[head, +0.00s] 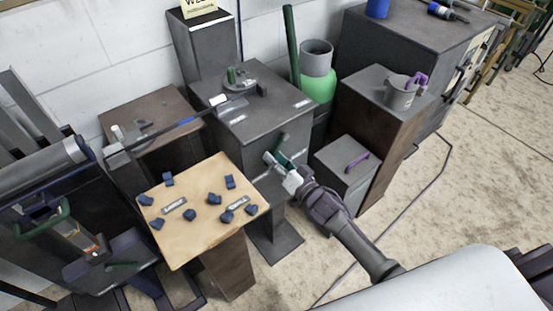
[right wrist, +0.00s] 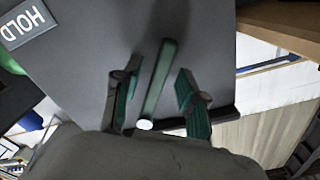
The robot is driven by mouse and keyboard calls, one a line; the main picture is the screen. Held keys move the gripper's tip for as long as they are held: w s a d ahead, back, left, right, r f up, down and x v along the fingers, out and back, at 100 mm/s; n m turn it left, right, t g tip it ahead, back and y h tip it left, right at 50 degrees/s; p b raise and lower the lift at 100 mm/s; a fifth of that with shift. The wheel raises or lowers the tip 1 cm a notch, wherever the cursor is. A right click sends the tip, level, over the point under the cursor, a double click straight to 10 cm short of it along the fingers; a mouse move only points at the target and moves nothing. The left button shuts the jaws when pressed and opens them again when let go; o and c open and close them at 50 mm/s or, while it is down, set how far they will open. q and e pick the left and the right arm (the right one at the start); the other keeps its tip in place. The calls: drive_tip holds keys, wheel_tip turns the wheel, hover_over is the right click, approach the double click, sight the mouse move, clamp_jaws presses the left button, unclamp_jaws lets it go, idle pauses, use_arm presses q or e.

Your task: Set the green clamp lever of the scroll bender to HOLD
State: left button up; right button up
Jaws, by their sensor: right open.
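The scroll bender (head: 235,78) stands on a dark grey cabinet (head: 270,95). Its green clamp lever (head: 282,143) shows small on the cabinet's front, just above my right gripper (head: 282,168). In the right wrist view the lever (right wrist: 160,80) is a green bar with a white round end. My right gripper (right wrist: 156,88) is open, with one green-padded finger on each side of the lever. Gaps show between the lever and both fingers. A HOLD plate (right wrist: 27,22) is at the upper left of that view, upside down. My left gripper is not in view.
A wooden-topped stand (head: 203,235) with several blue pieces is left of my right gripper. A grey box with a purple handle (head: 357,162) is close on the right. A green cylinder (head: 317,87) stands behind. Floor is free at the right.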

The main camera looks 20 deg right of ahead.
sight(291, 139)
drive_tip(key=shift+c, duration=0.4)
clamp_jaws()
drive_tip(key=shift+f, duration=0.1)
drive_tip(key=d+n, duration=0.2)
drive_tip(key=n, duration=0.1)
drive_tip(key=w+d+n+b, duration=0.1)
drive_tip(key=d+n, duration=0.1)
drive_tip(key=n, duration=0.2)
drive_tip(key=w+d+n+b, duration=0.1)
drive_tip(key=d+n, duration=0.1)
drive_tip(key=n, duration=0.2)
drive_tip(key=shift+w+d+f, duration=0.15)
drive_tip(key=shift+f, duration=0.15)
drive_tip(key=shift+w+d+r+n, duration=0.15)
drive_tip(key=shift+d+r+n, duration=0.15)
drive_tip(key=shift+n, duration=0.45)
drive_tip(key=shift+w+d+r+n, duration=0.15)
drive_tip(key=shift+d+n, duration=0.25)
drive_tip(key=shift+n, duration=0.35)
